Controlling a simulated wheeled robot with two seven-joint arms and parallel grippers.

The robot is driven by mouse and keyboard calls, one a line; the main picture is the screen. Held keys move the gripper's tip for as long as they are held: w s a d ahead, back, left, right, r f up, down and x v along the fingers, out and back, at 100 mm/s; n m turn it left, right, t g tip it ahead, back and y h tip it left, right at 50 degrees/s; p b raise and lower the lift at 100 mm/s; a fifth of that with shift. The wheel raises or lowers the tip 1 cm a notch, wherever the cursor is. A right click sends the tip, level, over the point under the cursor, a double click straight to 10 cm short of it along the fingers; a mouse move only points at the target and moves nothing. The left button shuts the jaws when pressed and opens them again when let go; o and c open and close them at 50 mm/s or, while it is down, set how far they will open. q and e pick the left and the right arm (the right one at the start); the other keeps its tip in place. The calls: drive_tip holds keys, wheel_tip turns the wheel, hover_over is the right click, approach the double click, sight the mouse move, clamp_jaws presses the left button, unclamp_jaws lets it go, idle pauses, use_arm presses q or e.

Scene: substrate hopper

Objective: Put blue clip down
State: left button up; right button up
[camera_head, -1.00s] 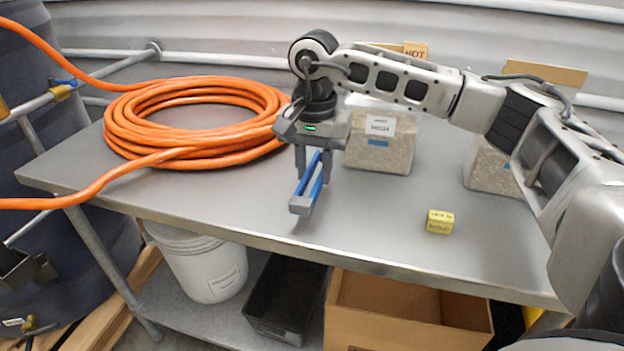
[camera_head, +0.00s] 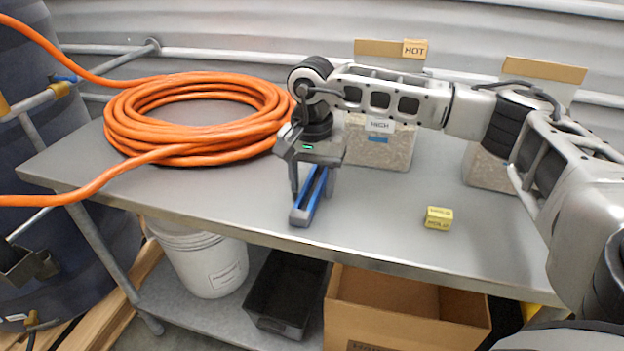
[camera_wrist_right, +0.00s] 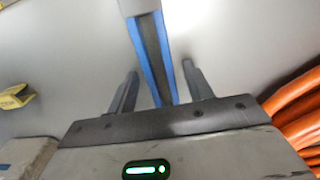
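The blue clip (camera_head: 311,196), a long bar with blue sides and grey ends, lies on the steel table near its front edge. My right gripper (camera_head: 312,190) is above the clip with its fingers apart, one on each side of it. In the right wrist view, the clip (camera_wrist_right: 151,52) runs between the fingers of the right gripper (camera_wrist_right: 160,75), with a gap visible on both sides. The clip's rear end is hidden under the gripper body. My left gripper is not in view.
An orange hose coil (camera_head: 200,118) lies left of the gripper. Two clear bags of substrate (camera_head: 380,150) (camera_head: 487,168) stand behind and right. A small yellow block (camera_head: 438,218) sits at right. The table (camera_head: 385,205) is bare between clip and block.

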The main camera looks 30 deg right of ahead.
wheel_tip(320, 180, up, 12)
drive_tip(key=shift+r+b, duration=0.2)
drive_tip(key=shift+b, duration=0.15)
idle(0.6)
